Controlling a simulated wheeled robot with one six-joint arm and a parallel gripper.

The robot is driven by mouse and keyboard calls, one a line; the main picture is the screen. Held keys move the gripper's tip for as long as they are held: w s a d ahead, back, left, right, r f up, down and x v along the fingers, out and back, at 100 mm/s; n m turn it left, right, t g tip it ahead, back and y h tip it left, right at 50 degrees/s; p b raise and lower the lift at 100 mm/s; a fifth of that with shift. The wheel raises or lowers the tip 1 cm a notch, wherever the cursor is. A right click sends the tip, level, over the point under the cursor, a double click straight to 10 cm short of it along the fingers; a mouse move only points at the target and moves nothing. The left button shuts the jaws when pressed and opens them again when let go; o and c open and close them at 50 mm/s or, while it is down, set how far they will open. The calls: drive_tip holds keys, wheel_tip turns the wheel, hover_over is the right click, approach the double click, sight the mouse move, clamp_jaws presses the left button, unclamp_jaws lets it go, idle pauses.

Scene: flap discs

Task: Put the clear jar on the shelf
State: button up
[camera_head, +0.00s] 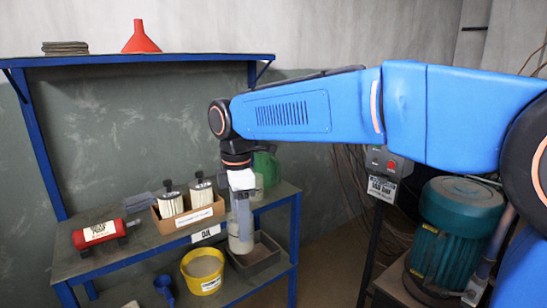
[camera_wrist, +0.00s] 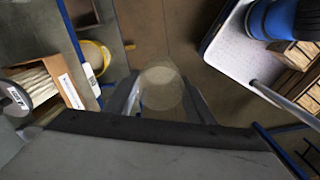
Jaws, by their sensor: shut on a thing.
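The clear jar (camera_head: 240,238) is see-through. My gripper (camera_head: 241,208) is shut on it, with the fingers pointing down and the jar hanging below the wrist, in front of the blue-framed rack. In the wrist view the jar (camera_wrist: 162,92) shows as a pale round shape between the fingers of my gripper (camera_wrist: 160,105). The wall shelf (camera_head: 150,59) has a blue edge and is higher than my gripper, to its upper left. A lower shelf board (camera_head: 140,240) of the rack is to the left of the jar.
The wall shelf carries a red funnel (camera_head: 140,38) and a stack of discs (camera_head: 65,47), with bare room between and right of them. Below are a red cylinder (camera_head: 98,234), a cardboard box (camera_head: 187,220), a yellow bucket (camera_head: 203,270) and a dark tray (camera_head: 262,260). A green motor (camera_head: 458,232) stands right.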

drive_tip(key=w+d+f+m, duration=0.5)
drive_tip(key=w+d+f, duration=0.2)
drive_tip(key=w+f, duration=0.45)
drive_tip(key=w+d+f+m, duration=0.6)
drive_tip(key=w+f, duration=0.2)
drive_tip(key=f, duration=0.7)
drive_tip(key=w+d+f+m, duration=0.2)
drive_tip(key=d+f+m, duration=0.9)
drive_tip(key=d+f, duration=1.3)
wheel_tip(320, 180, down, 4)
drive_tip(key=shift+f, duration=0.1)
drive_tip(key=shift+d, duration=0.15)
